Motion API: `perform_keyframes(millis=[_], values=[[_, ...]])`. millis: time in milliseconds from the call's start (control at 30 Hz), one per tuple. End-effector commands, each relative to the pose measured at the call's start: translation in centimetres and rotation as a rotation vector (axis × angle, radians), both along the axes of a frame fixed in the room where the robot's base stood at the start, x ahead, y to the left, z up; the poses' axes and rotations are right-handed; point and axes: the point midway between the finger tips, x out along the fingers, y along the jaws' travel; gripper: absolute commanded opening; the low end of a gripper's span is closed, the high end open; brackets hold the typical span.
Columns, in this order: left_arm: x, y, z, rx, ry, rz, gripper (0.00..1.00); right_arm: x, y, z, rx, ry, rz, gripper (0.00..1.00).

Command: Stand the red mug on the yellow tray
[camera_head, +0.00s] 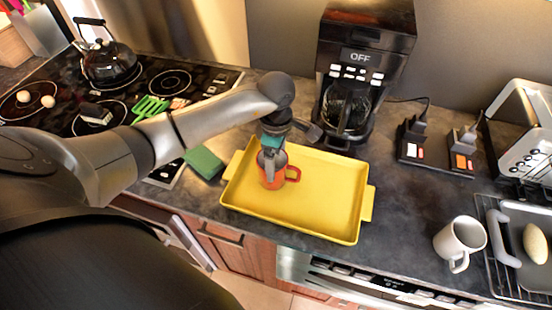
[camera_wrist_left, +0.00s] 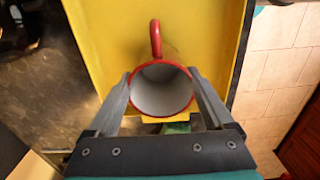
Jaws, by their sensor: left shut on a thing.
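The red mug (camera_head: 271,180) is upright at the left part of the yellow tray (camera_head: 325,200) in the head view, with its handle to the right. My left gripper (camera_head: 270,158) comes down from above and is shut on the mug. In the left wrist view, the fingers of the left gripper (camera_wrist_left: 162,92) press the mug's outer sides, and the white inside of the red mug (camera_wrist_left: 160,90) looks empty. The yellow tray (camera_wrist_left: 205,30) lies beneath it. I cannot tell whether the mug's base touches the tray. My right gripper is not in view.
A coffee maker (camera_head: 362,75) stands behind the tray. A green block (camera_head: 204,162) lies left of it. A white mug (camera_head: 459,241) and a rack (camera_head: 510,270) stand to the right. The kettle (camera_head: 108,62) is on the stove. The tray's right part is clear.

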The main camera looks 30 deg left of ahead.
Motion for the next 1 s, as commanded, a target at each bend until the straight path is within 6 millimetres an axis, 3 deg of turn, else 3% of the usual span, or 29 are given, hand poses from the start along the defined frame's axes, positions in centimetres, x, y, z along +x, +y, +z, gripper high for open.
perform_keyframes(millis=[67,100,200,567,1000], values=[[0.1,0.0,-0.3,0.0,-0.002,0.0,0.08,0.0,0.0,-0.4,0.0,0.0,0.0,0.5],[0.0,0.0,-0.3,0.0,0.0,0.0,0.9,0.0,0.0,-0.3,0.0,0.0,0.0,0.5],[0.0,0.0,-0.2,0.0,0.0,0.0,1.0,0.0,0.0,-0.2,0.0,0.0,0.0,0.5],[0.0,0.0,0.5,0.0,-0.001,0.0,1.0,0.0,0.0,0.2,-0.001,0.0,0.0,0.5],[0.1,0.1,9.4,0.002,-0.005,-0.001,1.0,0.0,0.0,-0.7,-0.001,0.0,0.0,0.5]])
